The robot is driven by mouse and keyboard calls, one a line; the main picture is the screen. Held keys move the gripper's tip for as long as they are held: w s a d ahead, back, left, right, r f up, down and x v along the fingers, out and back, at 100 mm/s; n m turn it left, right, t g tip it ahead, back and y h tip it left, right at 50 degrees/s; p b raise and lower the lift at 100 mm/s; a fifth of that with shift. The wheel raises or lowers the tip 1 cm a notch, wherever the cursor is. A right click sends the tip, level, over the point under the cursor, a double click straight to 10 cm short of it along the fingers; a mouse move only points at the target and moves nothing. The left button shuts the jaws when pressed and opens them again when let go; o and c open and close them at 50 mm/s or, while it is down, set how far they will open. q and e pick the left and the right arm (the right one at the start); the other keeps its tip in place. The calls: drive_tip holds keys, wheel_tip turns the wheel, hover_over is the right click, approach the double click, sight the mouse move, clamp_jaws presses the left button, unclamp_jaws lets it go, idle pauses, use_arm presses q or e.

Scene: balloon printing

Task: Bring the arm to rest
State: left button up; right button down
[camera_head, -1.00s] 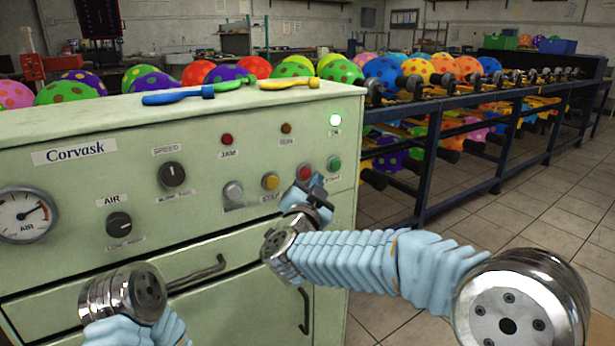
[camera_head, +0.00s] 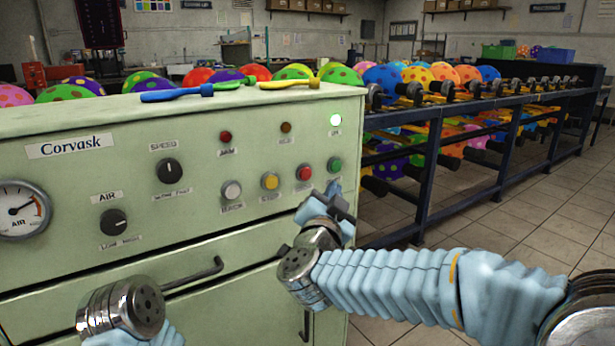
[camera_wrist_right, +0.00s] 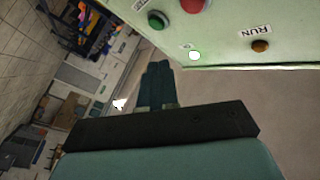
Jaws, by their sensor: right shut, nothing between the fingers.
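My right gripper (camera_head: 338,200) is shut and empty. It is in front of the right edge of the pale green Corvask machine (camera_head: 60,230), just below the green button (camera_head: 335,165) in the head view. In the right wrist view its shut fingers (camera_wrist_right: 158,80) point past the machine's edge, apart from the green button (camera_wrist_right: 157,22) and red button (camera_wrist_right: 194,4). My right arm, in a light blue sleeve, reaches in from the lower right. My left arm's metal joint shows at the lower left in the head view; its gripper is out of view.
A drawer handle (camera_head: 195,275) sticks out below. Blue, green and yellow tools lie on top. A dark rack (camera_head: 430,185) of colourful balloons stands at right. The tiled floor (camera_head: 510,230) is clear.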

drive_tip(key=d+f+n+g+y, duration=0.2)
drive_tip(key=f+n+g, duration=0.15)
drive_tip(key=f, duration=1.35)
drive_tip(key=d+f+n+g+y, duration=0.3)
drive_tip(key=f+g, duration=0.1)
drive_tip(key=f, duration=1.4)
drive_tip(key=s+d+f+g+y, duration=0.1)
drive_tip(key=s+d+f+g, duration=0.15)
drive_tip(key=s+f, duration=0.5)
drive_tip(key=s+d+f+g, duration=0.1)
drive_tip(key=s+f+g, duration=0.4)
drive_tip(key=f, duration=0.4)
drive_tip(key=s+d+f+g, duration=0.1)
drive_tip(key=s+f, duration=0.2)
drive_tip(key=s, duration=0.4)
drive_tip(key=s+f+g+y, duration=0.1)
drive_tip(key=s+f+g, duration=0.1)
drive_tip(key=s, duration=0.6)
drive_tip(key=shift+s+d+f+n+g, duration=0.35)
drive_tip(key=shift+f+n, duration=0.1)
drive_tip(key=shift+f, duration=0.15)
